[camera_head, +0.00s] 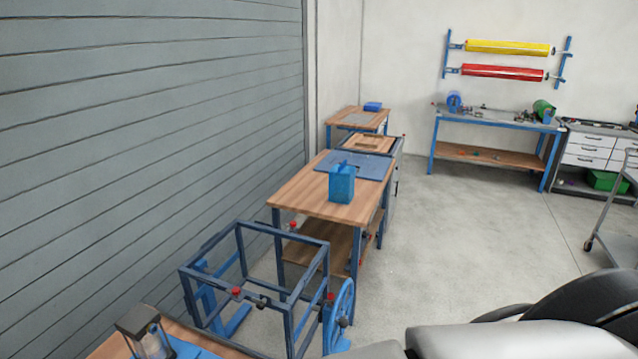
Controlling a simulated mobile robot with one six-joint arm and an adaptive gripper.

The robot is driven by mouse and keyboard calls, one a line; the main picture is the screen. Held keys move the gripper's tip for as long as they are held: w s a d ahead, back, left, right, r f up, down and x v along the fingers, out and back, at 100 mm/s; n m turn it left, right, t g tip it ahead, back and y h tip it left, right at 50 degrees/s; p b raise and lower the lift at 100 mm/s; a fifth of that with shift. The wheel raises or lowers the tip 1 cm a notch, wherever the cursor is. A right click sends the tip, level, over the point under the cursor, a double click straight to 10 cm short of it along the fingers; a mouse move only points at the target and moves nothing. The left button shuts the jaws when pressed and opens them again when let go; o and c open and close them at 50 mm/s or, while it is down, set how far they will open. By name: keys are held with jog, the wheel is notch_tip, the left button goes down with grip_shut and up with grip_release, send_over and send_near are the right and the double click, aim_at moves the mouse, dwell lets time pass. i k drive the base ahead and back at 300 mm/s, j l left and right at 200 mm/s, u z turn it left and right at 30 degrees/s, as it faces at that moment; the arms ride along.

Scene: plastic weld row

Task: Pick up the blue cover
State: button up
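Several blue things could be the cover, and I cannot tell for certain which one it is. A small, low blue piece (372,106) sits on the farthest table (345,114). My gripper is not in view; large grey and black parts, apparently mine, fill the lower right corner.
A blue open frame with a handwheel (341,312) stands before the middle table. A wooden bench (112,346) is at the lower left. A grey slatted wall (150,120) runs along the left. A workbench (485,152) stands at the back. The floor (480,230) between is clear.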

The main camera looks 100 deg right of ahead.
aim_at(341, 177)
jog(key=z, duration=3.35)
jog(key=u, duration=1.2)
jog(key=k+u, duration=0.2)
jog(key=k, duration=0.2)
jog(key=k+j+u, duration=0.2)
jog(key=k, duration=0.25)
jog(key=k+j+u, duration=0.2)
jog(key=k, duration=0.2)
jog(key=i+l+u, duration=0.15)
jog(key=l+u, duration=0.95)
jog(key=l, duration=3.2)
